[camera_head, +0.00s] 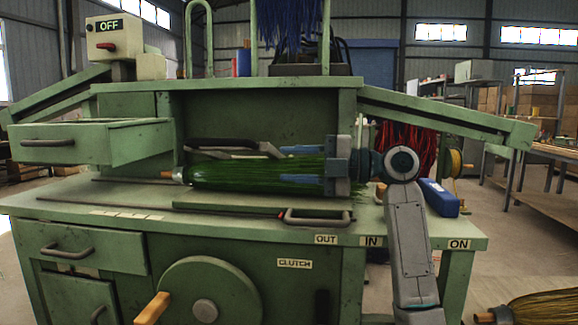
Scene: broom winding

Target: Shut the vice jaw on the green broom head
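The green broom head (235,174) lies level along the bench, its wooden stub (172,175) to the left and loose bristle ends to the right. My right gripper (299,165) reaches in from the right. Its two blue-padded fingers lie on either side of the bristles and appear shut on them. A black handle (222,143) with grey bars beside it, perhaps part of the vice jaw, sits just behind and above the broom head. A grey handle (317,218) stands in front, above the OUT label (326,239). My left gripper is not in view.
A green drawer (60,144) juts out at the left. A blue box (438,197) lies on the bench's right end. A wheel with a wooden crank (152,308) is on the front. Another broom (545,308) lies at lower right. A control box reads OFF (110,26).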

